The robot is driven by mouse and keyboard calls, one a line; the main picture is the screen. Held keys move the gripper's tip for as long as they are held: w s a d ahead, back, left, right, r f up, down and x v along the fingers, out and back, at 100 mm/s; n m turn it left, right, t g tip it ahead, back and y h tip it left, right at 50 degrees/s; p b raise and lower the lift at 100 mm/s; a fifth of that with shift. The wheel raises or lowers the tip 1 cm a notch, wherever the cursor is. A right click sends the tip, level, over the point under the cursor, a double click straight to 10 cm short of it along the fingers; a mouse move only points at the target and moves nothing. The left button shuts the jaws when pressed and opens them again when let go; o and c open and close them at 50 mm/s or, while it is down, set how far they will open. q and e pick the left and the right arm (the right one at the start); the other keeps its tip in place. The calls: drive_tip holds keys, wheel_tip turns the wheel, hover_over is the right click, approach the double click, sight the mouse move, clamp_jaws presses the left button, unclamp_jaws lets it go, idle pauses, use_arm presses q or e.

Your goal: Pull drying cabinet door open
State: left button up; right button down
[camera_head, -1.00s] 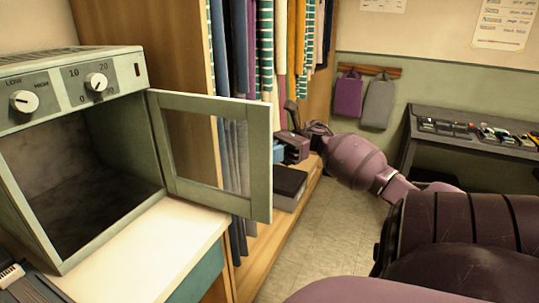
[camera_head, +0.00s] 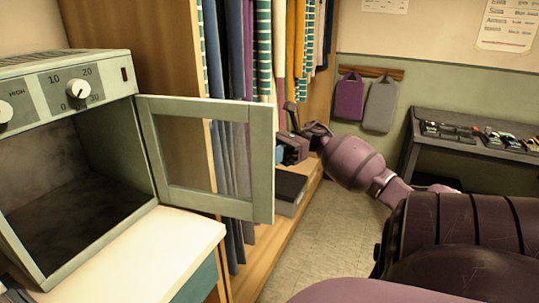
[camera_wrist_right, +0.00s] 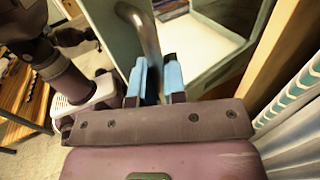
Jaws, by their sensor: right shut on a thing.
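The drying cabinet (camera_head: 75,240) is a grey-green box with an empty dark inside, at the left in the head view. Its framed door (camera_head: 236,207) stands wide open to the right, with a window in it. My right gripper (camera_head: 281,152) is beside the door's free edge, partly hidden behind it. In the right wrist view, its blue-padded fingers (camera_wrist_right: 153,78) are shut on a curved metal handle (camera_wrist_right: 149,35) on the door. The handle is hidden in the head view. My left gripper is not in view.
A pale counter (camera_head: 150,245) carries the cabinet. Behind the door are hanging fabrics (camera_head: 235,60) over a wooden shelf with a dark box (camera_head: 289,188). A dark table (camera_head: 465,140) with small items stands at the right. Floor (camera_head: 340,215) is clear between.

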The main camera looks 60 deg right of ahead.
drive_tip(key=c, duration=1.2)
unclamp_jaws()
drive_tip(key=shift+w+a, duration=0.1)
drive_tip(key=b+v, duration=0.1)
drive_tip(key=v, duration=1)
